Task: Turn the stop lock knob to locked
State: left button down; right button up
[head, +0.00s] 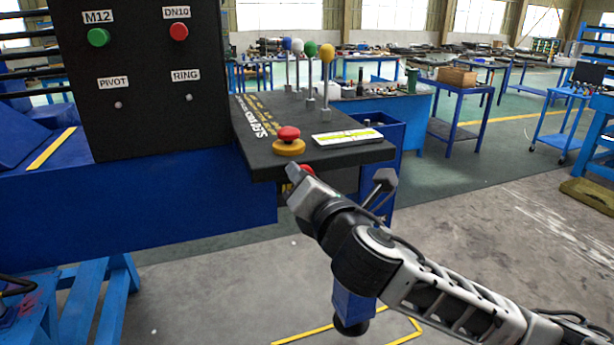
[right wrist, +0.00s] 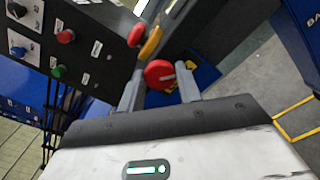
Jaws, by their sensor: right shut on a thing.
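The stop lock knob is a red round knob (right wrist: 160,73) with a small pale mark, on a yellow base, between my right gripper's fingers in the right wrist view. In the head view only a bit of its red (head: 307,169) shows below the console's front edge, behind my gripper. My right gripper (right wrist: 160,88) is shut on this knob; it also shows in the head view (head: 297,180). I cannot tell which way the knob is turned. My left gripper is not in view.
A red mushroom button on a yellow base (head: 289,141) sits on the black console top (head: 260,165), just above my gripper. Several ball-topped levers (head: 326,75) stand behind it. A black panel (head: 140,130) with buttons rises at left. Open floor (head: 480,230) lies to the right.

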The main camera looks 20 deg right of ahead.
jog(key=shift+m, duration=4.9)
jog(key=o, duration=1)
